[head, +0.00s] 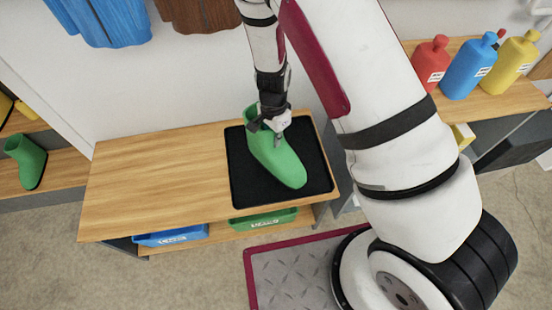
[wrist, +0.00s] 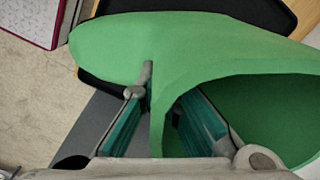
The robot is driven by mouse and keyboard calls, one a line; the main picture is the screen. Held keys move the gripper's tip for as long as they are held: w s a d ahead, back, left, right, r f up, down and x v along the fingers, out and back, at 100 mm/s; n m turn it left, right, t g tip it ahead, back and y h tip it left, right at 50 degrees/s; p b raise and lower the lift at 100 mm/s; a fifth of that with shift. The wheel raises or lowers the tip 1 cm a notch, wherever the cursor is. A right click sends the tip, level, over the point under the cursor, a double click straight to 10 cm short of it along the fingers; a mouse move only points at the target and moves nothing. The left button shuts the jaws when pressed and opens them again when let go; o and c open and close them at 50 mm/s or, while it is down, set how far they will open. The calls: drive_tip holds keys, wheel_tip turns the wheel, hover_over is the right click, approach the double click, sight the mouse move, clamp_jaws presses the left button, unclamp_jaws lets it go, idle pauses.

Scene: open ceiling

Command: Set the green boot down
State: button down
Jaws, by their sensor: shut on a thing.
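A green boot (head: 278,158) is at the black tray (head: 314,182) on the wooden bench, toe pointing to the lower right in the head view. My gripper (head: 277,128) comes down on the boot's top opening and is shut on its rim. In the wrist view the boot (wrist: 190,45) fills much of the picture, and my gripper (wrist: 165,110) has one finger outside the boot wall and one inside the opening. The boot looks upright over the tray. I cannot tell whether its sole touches the tray.
The wooden bench (head: 150,185) is bare left of the tray. A blue bin (head: 170,236) and a green bin (head: 264,220) sit below. Another green boot (head: 26,160) stands on the left shelf. Red (head: 431,60), blue (head: 468,68) and yellow (head: 514,62) bottles stand at right.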

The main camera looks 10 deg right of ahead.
sight(256, 140)
drive_tip(key=a+m, duration=0.1)
drive_tip(key=m, duration=0.1)
drive_tip(key=w+a+f+m+b, duration=0.1)
drive_tip(key=a+m, duration=0.1)
drive_tip(key=a+m+b, duration=0.1)
drive_tip(key=a, duration=0.1)
drive_tip(key=shift+w+a+f+m, duration=0.25)
drive_tip(key=shift+w+f+m, duration=0.05)
drive_tip(key=shift+w+m, duration=0.1)
drive_tip(key=shift+d, duration=0.25)
drive_tip(key=w+d+f, duration=0.2)
drive_tip(key=d, duration=0.5)
drive_tip(key=w+d+f+b, duration=0.1)
drive_tip(key=w+d+f, duration=0.1)
drive_tip(key=d, duration=0.5)
drive_tip(key=shift+w+d+f, duration=0.25)
drive_tip(key=shift+f, duration=0.3)
drive_tip(key=c, duration=1.8)
unclamp_jaws()
drive_tip(key=shift+c, duration=0.2)
drive_tip(key=shift+o, duration=0.3)
wheel_tip(256, 140, up, 12)
drive_tip(key=p, duration=0.1)
drive_tip(key=shift+r, duration=0.2)
